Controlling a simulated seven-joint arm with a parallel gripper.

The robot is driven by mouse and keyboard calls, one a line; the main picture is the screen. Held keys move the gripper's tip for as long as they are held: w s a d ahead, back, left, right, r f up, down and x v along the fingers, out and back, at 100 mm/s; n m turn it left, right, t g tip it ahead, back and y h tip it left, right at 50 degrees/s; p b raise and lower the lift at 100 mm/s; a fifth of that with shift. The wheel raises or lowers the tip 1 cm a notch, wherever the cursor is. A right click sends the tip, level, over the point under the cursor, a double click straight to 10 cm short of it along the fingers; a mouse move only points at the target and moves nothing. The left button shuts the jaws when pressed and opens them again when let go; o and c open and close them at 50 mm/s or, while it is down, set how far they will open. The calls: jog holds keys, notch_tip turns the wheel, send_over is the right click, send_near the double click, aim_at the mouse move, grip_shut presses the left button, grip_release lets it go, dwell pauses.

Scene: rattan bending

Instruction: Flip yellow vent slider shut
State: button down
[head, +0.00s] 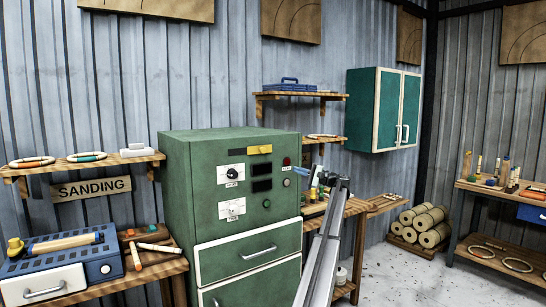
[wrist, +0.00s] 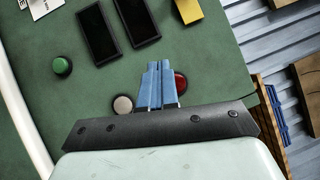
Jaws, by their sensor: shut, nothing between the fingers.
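The yellow vent slider (head: 258,149) sits near the top of the green cabinet's front panel, with a dark strip showing at its left end. Part of it also shows at the top edge of the wrist view (wrist: 188,11); the rest is out of that frame. My gripper (head: 302,171) has blue fingers and is in front of the panel's right side, lower and to the right of the slider. In the wrist view the fingers (wrist: 159,66) are together and empty, apart from the slider.
By the fingers are a red button (wrist: 180,82) and a pale round button (wrist: 123,104). Two dark displays (wrist: 98,34) and a green button (wrist: 62,66) are nearby. The cabinet (head: 175,190) stands between a left bench (head: 150,268) and a right bench. Open floor lies right.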

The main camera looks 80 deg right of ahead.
aim_at(262, 150)
jog(key=shift+s+a+r+m+t+y, duration=0.1)
jog(key=shift+a+r+m+t+y, duration=0.15)
jog(key=shift+a+r+t+y, duration=0.35)
jog(key=shift+s+a+r+m+t+y, duration=0.1)
jog(key=shift+a+r+m+t+y, duration=0.25)
jog(key=shift+r, duration=0.3)
jog(key=shift+d, duration=0.15)
jog(key=shift+w, duration=0.1)
jog(key=shift+a+r+x, duration=0.15)
jog(key=shift+a+x, duration=0.25)
jog(key=shift+x, duration=1.7)
jog(key=shift+a+r+x, duration=0.15)
jog(key=shift+a+x, duration=0.3)
jog(key=shift+x, duration=1.7)
jog(key=shift+a+r+x, duration=0.15)
jog(key=shift+a+x, duration=0.25)
jog(key=shift+x, duration=1.7)
